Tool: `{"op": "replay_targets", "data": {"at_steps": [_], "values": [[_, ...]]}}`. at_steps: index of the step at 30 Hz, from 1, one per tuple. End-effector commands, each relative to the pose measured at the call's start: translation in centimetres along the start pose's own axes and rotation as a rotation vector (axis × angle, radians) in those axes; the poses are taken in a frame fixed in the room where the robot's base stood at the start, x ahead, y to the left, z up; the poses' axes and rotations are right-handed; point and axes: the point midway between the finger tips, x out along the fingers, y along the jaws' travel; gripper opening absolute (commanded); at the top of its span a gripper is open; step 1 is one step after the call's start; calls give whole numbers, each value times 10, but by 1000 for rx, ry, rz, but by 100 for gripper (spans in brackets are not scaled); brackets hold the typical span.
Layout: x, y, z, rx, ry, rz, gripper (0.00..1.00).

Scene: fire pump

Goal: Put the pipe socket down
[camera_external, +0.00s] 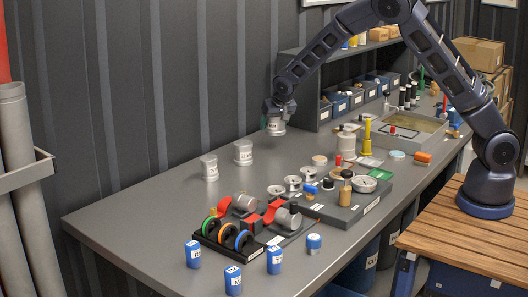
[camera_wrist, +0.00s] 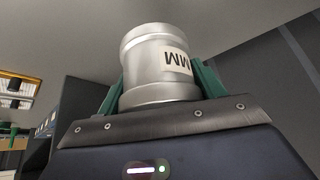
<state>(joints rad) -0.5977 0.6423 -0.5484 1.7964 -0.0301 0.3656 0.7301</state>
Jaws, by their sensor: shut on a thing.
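The pipe socket (camera_wrist: 150,75) is a silver metal cylinder with a raised band at each end and a white label with black letters. It sits between the green fingers of my gripper (camera_wrist: 155,90) in the wrist view. In the external view my gripper (camera_external: 277,115) is at the back of the grey workbench, and the held socket (camera_external: 276,126) hangs below it. The socket looks upright and appears to be above the bench top; the exact gap is hard to tell.
Two similar silver sockets stand on the bench (camera_external: 130,200), one nearer (camera_external: 209,168) and one farther (camera_external: 243,153). A shelf with blue bins (camera_external: 340,103) is right of my gripper. Fittings and blue containers (camera_external: 233,280) crowd the front and middle. The bench's left part is clear.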

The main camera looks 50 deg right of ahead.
Motion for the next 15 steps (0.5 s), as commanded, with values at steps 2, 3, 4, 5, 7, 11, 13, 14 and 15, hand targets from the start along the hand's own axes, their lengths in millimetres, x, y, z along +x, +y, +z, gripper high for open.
{"op": "replay_targets", "data": {"at_steps": [2,3,4,5,7,11,13,14,15], "values": [[6,0,3,0,0,0,34],[8,0,4,0,0,0,34],[9,0,5,0,0,0,34],[10,0,5,0,0,0,34],[13,0,7,0,0,0,34],[25,0,15,0,-1,1,34],[34,0,20,-1,-1,1,34],[38,0,22,-1,-1,1,34],[42,0,24,-1,-1,1,34]]}}
